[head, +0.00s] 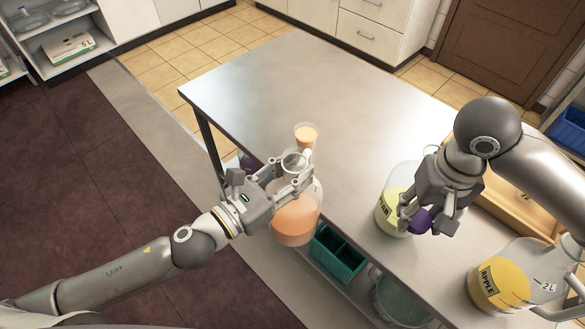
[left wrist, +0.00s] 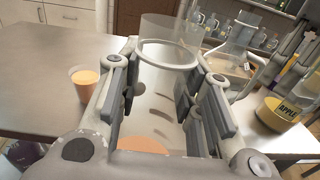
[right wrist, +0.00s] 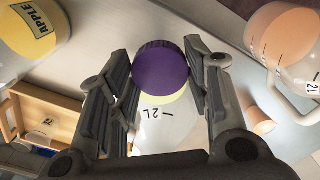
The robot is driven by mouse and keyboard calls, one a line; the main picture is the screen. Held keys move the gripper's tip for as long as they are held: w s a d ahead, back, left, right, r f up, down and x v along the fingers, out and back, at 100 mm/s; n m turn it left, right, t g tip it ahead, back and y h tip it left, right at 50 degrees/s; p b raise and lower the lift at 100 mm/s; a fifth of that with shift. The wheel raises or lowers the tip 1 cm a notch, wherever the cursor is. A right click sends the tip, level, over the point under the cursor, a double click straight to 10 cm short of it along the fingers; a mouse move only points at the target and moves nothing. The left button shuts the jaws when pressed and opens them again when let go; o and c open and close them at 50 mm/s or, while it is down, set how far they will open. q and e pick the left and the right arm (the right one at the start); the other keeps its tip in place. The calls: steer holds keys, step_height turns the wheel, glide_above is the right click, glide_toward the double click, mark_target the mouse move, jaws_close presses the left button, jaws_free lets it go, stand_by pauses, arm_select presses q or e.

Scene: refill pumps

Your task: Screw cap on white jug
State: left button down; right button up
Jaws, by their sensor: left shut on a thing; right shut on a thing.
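A purple cap (head: 421,221) is held between the fingers of my right gripper (head: 424,226); it also shows in the right wrist view (right wrist: 160,72). Right behind it is a clear jug (head: 387,208) with pale yellow-green contents and a label. In the right wrist view the jug (right wrist: 165,127) shows a 2L mark. I cannot tell if the cap touches its mouth. My left gripper (head: 299,177) is shut on a clear jug (head: 296,222) with orange contents, near its neck. Its round open mouth (left wrist: 168,55) shows in the left wrist view. No jug is plainly white.
An orange-filled cup (head: 306,135) stands behind the left jug. An APPLE jug (head: 499,287) stands at the right front, before a wooden tray (head: 512,210). A green crate (head: 337,257) and a bucket (head: 400,300) are below the table edge. The table's (head: 290,80) far part is clear.

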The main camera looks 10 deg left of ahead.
steer(key=w+a+r+n, duration=0.3)
steer(key=a+r, duration=0.4)
steer(key=a, duration=0.4)
steer(key=w+a+r+n, duration=0.3)
steer(key=a+r, duration=0.4)
steer(key=a, duration=0.5)
steer(key=shift+w+a+r+n, duration=0.2)
steer(key=shift+w+a+n, duration=0.05)
steer(key=shift+a+n, duration=0.05)
steer(key=shift+f, duration=2.05)
steer(key=shift+s, duration=0.1)
steer(key=shift+f, duration=0.8)
steer(key=shift+f, duration=0.55)
